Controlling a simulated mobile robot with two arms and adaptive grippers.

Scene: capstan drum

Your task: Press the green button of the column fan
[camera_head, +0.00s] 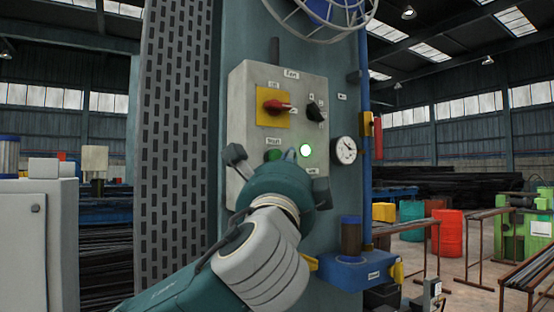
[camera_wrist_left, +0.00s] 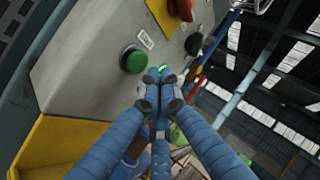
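The grey control box (camera_head: 240,120) labelled for the fan is on the teal column. Its green button (camera_head: 272,155) shows just above my left gripper (camera_head: 290,155), partly covered by it. In the left wrist view the green button (camera_wrist_left: 133,60) stands out from the panel in a dark collar. My left gripper (camera_wrist_left: 166,86) has its blue fingers brought together with nothing between them. The fingertips are right of and slightly below the button in that view, apart from it. The gripper body hides the box's lower part. My right gripper is not in view.
A lit green lamp (camera_head: 305,150) is right of the button. A red rotary switch (camera_head: 277,106) on a yellow plate and a black knob (camera_head: 314,111) sit above. A gauge (camera_head: 344,150) and blue pipe (camera_head: 365,190) are at the right. A fan cage (camera_head: 322,22) is overhead.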

